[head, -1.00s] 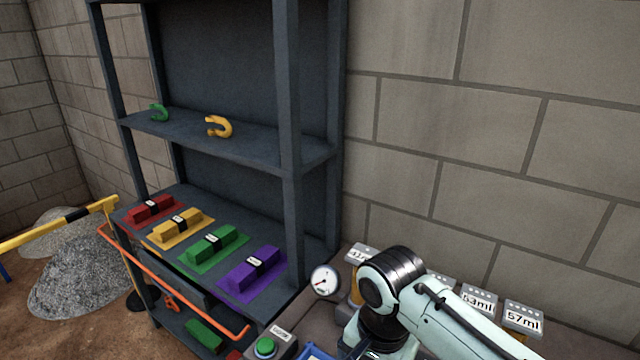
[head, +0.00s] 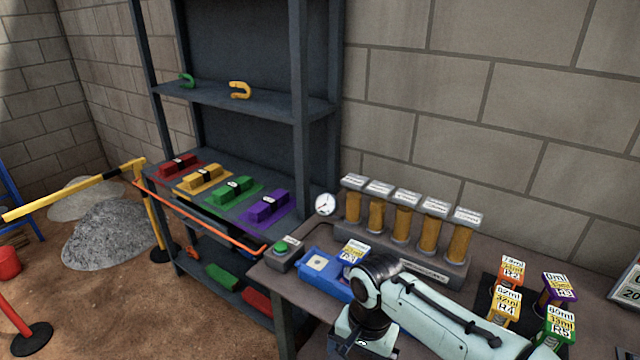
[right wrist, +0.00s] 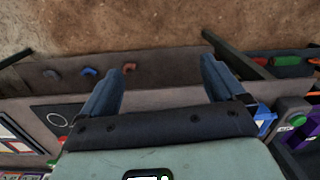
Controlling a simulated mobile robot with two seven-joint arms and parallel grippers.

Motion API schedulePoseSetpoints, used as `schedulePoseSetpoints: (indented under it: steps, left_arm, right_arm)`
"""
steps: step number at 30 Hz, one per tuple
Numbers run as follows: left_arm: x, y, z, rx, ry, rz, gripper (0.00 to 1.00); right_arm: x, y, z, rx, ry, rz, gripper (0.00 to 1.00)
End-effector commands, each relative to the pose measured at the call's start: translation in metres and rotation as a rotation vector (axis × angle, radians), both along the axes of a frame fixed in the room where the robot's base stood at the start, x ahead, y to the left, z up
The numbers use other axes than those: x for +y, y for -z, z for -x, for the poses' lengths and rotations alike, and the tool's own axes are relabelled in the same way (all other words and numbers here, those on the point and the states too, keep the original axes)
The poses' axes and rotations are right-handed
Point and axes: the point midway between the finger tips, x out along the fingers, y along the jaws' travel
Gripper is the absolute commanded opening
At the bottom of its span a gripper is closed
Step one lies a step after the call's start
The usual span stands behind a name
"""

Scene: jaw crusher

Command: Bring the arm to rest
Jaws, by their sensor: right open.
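My right arm (head: 425,310) comes into the head view from the lower right and bends down above the workbench. Its gripper's fingers are not clearly seen there. In the right wrist view my right gripper (right wrist: 160,75) has its two dark blue fingers spread wide, with nothing between them. It is over the bench edge, with brown ground beyond. My left gripper is in neither view.
The workbench (head: 310,300) holds a row of amber cylinders (head: 402,222), a blue tray (head: 322,272), a green button (head: 281,248) and labelled containers (head: 505,305). A dark shelf (head: 300,150) with coloured blocks stands behind at left. An orange rail (head: 200,222) runs along its front.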

Motion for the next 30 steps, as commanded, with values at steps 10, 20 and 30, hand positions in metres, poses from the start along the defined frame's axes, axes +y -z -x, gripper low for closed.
schedulePoseSetpoints:
  steps: [10,20,30]
  left_arm:
    - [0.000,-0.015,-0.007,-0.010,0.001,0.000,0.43]
    - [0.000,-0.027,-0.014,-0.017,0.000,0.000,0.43]
    - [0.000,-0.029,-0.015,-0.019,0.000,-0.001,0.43]
  right_arm:
    - [-0.008,0.252,0.028,0.094,-0.156,-0.228,0.96]
    - [-0.042,0.389,0.166,0.047,-0.127,-0.312,0.96]
    - [-0.053,0.404,0.212,0.019,-0.129,-0.278,0.96]
